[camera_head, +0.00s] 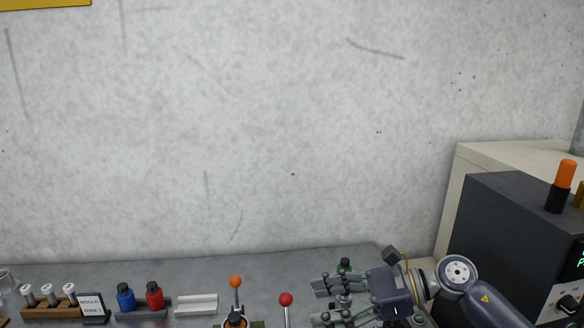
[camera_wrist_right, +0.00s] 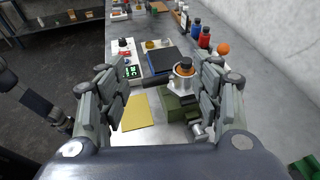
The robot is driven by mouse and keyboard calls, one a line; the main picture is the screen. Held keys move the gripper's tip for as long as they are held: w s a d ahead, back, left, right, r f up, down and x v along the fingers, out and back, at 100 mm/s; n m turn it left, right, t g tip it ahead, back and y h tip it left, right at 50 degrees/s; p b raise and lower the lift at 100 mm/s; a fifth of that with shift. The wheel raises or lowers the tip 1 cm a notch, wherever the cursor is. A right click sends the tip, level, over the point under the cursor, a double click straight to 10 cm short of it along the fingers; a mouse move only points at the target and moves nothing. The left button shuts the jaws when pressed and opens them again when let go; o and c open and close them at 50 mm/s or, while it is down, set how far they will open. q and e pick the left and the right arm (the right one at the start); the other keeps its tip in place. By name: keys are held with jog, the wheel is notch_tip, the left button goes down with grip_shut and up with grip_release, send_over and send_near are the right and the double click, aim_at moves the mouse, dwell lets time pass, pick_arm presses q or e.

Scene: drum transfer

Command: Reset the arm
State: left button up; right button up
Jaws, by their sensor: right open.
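My right gripper (camera_head: 320,303) comes in from the right in the head view, above the right end of the grey bench. In the right wrist view its two fingers (camera_wrist_right: 158,80) are spread wide apart with nothing held between them. Beyond and between the fingers a metal fixture with a dark, orange-ringed top (camera_wrist_right: 183,67) stands on a green base (camera_wrist_right: 178,106). The fingers appear apart from it, though the right finger overlaps its edge in the picture. My left gripper does not show in the head view.
The bench holds a red-knobbed lever (camera_head: 286,299), an orange-knobbed lever (camera_head: 236,282), blue (camera_head: 125,297) and red (camera_head: 154,296) bottles, and a rack of vials (camera_head: 50,309). A dark box (camera_head: 508,235) stands at the right. A yellow sheet (camera_wrist_right: 135,113) lies below the gripper.

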notch_tip(320, 180, up, 7)
jog(key=w+a+m+t+y, duration=0.1)
jog(key=w+m+t+y, duration=0.15)
jog(key=m+t, duration=1.3)
jog(key=s+d+f+m+g+h, duration=0.1)
jog(key=s+d+f+m+h, duration=0.1)
jog(key=d+f+m+h, duration=0.9)
jog(key=s+d+f+m+g+h, duration=0.1)
jog(key=s+d+f+m+h, duration=0.15)
jog(key=f+m+h, duration=0.9)
jog(key=s+d+f+m+g+y, duration=0.1)
jog(key=s+f+m+g+y, duration=0.35)
jog(key=s, duration=0.75)
jog(key=s+d+f+m+g+y, duration=0.1)
jog(key=s+f+m+g, duration=0.55)
jog(key=s+m, duration=0.4)
jog(key=s+f+n+g+b, duration=0.1)
jog(key=s+f+b, duration=0.15)
jog(key=f, duration=1.45)
jog(key=s+f+n+g+b, duration=0.1)
jog(key=s+f+b, duration=0.15)
jog(key=f, duration=1.35)
jog(key=s+d+f+b, duration=0.1)
jog(key=s+f+b, duration=0.1)
jog(key=s+f, duration=0.6)
jog(key=s+d+f+g+b, duration=0.1)
jog(key=s+f+b, duration=0.2)
jog(key=s+f, duration=0.5)
notch_tip(320, 180, down, 3)
jog(key=shift+d, duration=0.3)
